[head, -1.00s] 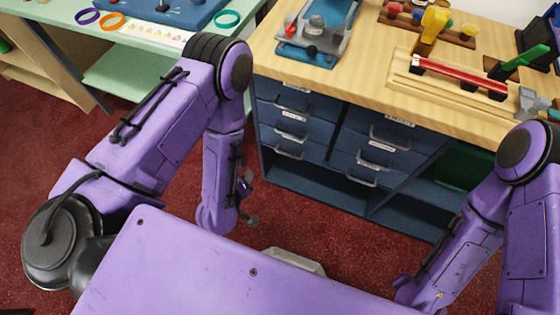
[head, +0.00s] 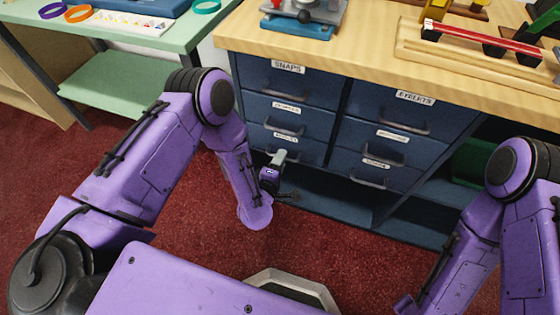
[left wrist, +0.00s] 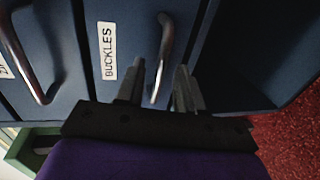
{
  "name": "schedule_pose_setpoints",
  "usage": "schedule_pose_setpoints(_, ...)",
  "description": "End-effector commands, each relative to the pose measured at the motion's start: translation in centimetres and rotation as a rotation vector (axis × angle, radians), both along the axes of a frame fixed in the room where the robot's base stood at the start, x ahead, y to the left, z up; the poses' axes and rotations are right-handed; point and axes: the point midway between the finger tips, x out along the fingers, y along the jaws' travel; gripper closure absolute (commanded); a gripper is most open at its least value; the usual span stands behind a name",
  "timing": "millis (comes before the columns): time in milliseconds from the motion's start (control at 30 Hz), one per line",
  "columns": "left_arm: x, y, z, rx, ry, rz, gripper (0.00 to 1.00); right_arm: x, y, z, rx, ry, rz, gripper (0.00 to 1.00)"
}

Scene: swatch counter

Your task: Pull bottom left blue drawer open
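The bottom left blue drawer (head: 309,152) is shut, in the left column of the blue cabinet under the wooden counter. In the left wrist view this drawer (left wrist: 124,22) carries a label reading BUCKLES and a metal bar handle (left wrist: 167,35). My left gripper (head: 280,156) is right in front of it in the head view. In the left wrist view my left gripper (left wrist: 160,66) is open, with its two fingers apart on either side of one end of the handle. Whether a finger touches the handle I cannot tell. My right gripper is hidden.
Above it are two more shut drawers, the top one (head: 300,90) labelled SNAPS. The right column has shut drawers (head: 385,120) too. An open shelf (head: 325,190) lies below the drawers. A green table (head: 170,45) stands at left. Red carpet (head: 190,240) in front is clear.

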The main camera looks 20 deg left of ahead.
Motion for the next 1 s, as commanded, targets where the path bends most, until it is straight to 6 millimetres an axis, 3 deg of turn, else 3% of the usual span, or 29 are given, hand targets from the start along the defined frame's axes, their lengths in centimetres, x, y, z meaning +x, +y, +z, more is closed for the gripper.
schedule_pose_setpoints(267, 0.46, 0.01, -0.11, 0.001, 0.001, 0.001, 0.63, -0.01, 0.0, -0.05, 0.0, 0.0, 0.0, 0.57)
schedule_pose_setpoints(300, 0.45, 0.01, -0.11, 0.001, 0.001, 0.001, 0.66, -0.02, 0.0, -0.05, 0.0, 0.0, 0.0, 0.57)
schedule_pose_setpoints(400, 0.44, 0.01, -0.1, 0.001, 0.001, 0.001, 0.99, -0.02, -0.01, -0.06, 0.0, 0.0, 0.0, 0.57)
schedule_pose_setpoints(1000, 0.41, 0.02, -0.12, 0.001, 0.001, 0.001, 1.0, -0.02, -0.01, -0.06, 0.0, 0.0, 0.0, 0.57)
